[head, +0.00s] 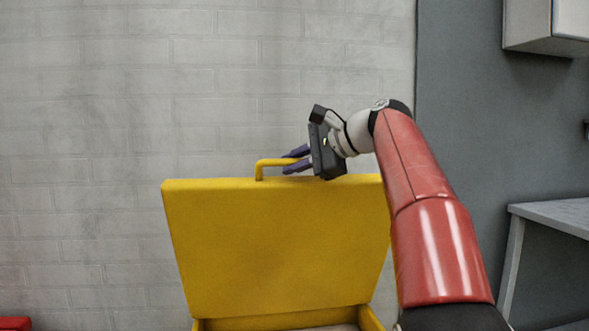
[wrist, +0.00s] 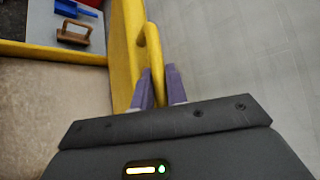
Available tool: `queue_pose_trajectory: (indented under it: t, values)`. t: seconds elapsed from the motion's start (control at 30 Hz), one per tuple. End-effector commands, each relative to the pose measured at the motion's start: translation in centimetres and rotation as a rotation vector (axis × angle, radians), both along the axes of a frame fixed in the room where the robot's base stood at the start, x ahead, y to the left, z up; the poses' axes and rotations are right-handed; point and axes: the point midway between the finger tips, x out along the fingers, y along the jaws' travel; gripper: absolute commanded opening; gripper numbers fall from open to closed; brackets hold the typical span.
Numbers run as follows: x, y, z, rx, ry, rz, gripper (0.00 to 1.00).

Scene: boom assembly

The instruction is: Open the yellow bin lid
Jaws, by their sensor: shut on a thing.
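The yellow bin lid (head: 285,245) stands raised, close to upright, above the yellow bin (head: 372,318) in the head view. The lid's edge also shows in the wrist view (wrist: 125,45). A yellow handle (head: 262,168) sits on the lid's top edge; it also shows in the wrist view (wrist: 152,45). My gripper (head: 292,160) has purple fingers and is shut on the handle. In the wrist view the fingers (wrist: 157,88) lie on either side of the handle's near end. Most of the bin's inside is below the head view.
A light brick wall (head: 100,100) stands behind the lid. A grey table (head: 555,212) and a wall cabinet (head: 550,22) are at the right. A red object (head: 15,323) is at the lower left. The wrist view shows a blue scoop-like object (wrist: 75,9) and a brown handled tool (wrist: 73,33).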

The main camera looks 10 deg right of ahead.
Motion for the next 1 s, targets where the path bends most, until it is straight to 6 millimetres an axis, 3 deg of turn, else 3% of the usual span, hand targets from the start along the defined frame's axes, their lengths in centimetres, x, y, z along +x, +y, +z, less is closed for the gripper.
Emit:
queue_pose_trajectory:
  t: [0.5,0.53,0.67,1.0]
  values:
    - [0.17,-0.04,-0.09,-0.001,0.005,0.000,0.00]
    - [0.17,-0.04,-0.09,-0.001,0.005,0.000,0.18]
    - [0.14,-0.02,-0.03,-0.001,0.004,0.000,0.35]
    - [-0.15,-0.35,0.26,0.001,0.001,0.000,0.36]
